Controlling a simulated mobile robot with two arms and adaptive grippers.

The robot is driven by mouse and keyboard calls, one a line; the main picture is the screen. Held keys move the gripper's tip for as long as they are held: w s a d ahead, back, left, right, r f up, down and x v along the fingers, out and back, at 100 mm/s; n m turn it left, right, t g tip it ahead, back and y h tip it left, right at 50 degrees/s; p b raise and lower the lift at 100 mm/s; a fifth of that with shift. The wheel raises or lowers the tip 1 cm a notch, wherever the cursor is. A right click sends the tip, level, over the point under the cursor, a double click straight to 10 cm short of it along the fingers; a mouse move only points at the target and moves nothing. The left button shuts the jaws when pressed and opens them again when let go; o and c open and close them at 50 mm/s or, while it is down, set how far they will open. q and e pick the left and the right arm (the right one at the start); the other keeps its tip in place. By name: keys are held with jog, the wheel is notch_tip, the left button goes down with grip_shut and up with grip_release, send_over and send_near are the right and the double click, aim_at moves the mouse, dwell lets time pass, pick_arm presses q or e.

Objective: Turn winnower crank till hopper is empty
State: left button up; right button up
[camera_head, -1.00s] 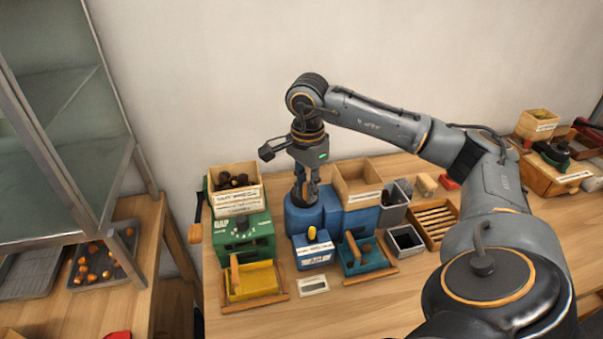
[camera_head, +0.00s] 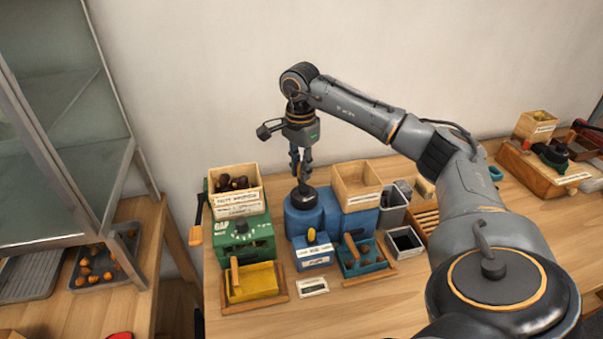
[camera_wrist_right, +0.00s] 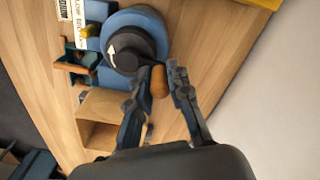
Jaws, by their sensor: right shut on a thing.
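A blue machine (camera_head: 329,216) stands on the table with a black crank hub (camera_head: 303,197) on its top. The hub has a white arrow and also shows in the right wrist view (camera_wrist_right: 127,50). My right gripper (camera_head: 301,170) is shut on the brown crank knob (camera_wrist_right: 159,82), at the far side of the hub. An open wooden hopper (camera_head: 357,184) sits on the blue machine and looks empty in the part that shows. A teal tray (camera_head: 385,268) with some brown pieces and a wooden handle is at the machine's front. My left gripper is not in view.
A green machine (camera_head: 246,240) with a wooden box of chestnuts (camera_head: 237,190) and a yellow tray (camera_head: 251,283) stands close to the left. Grey bins (camera_head: 404,241) and a slatted wooden rack (camera_head: 425,221) are to the right. The wall is close behind.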

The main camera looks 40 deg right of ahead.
jog(key=o, duration=0.9)
jog(key=shift+w+a, duration=0.1)
notch_tip(320, 180, up, 8)
jog(key=p, duration=0.6)
jog(key=shift+f, duration=0.2)
jog(key=shift+f, duration=0.1)
grip_shut()
dwell(0.6)
